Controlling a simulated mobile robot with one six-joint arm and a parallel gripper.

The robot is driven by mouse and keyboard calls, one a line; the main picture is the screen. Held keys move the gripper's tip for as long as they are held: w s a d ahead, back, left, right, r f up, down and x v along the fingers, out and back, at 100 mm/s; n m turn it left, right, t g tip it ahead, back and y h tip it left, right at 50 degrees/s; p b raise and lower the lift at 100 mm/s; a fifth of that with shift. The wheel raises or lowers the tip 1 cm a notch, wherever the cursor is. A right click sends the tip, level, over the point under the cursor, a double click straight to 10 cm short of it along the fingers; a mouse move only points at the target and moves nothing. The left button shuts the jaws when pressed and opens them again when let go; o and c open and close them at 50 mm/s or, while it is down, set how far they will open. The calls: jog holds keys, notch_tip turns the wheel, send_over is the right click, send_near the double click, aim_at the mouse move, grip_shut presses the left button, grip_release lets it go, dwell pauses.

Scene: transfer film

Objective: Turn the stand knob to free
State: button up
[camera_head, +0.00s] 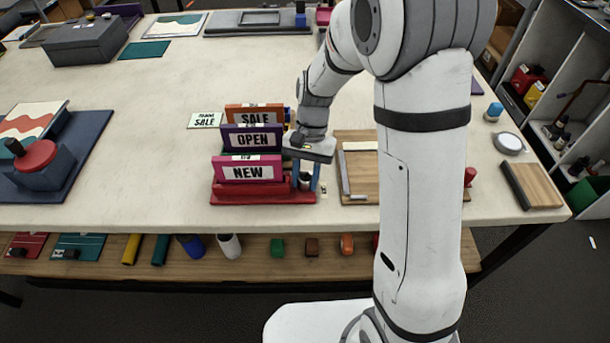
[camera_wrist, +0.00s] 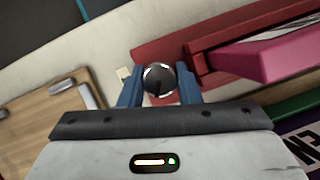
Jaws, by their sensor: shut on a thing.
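The knob's marking is too small to read. A small cream tag (camera_wrist: 124,73) lies beside the base.
A wooden board with a metal bar (camera_head: 358,186) lies right of the stand. A small TRADE SALE card (camera_head: 205,120) lies behind it to the left. A blue board with a red-topped device (camera_head: 38,157) is at the far left. Bare table lies between.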

jog(key=shift+n, duration=0.3)
jog(key=o, duration=1)
jog(key=shift+r, duration=0.15)
jog(key=shift+p+v, duration=2.95)
jog(key=shift+v, duration=1)
jog(key=shift+d, duration=0.1)
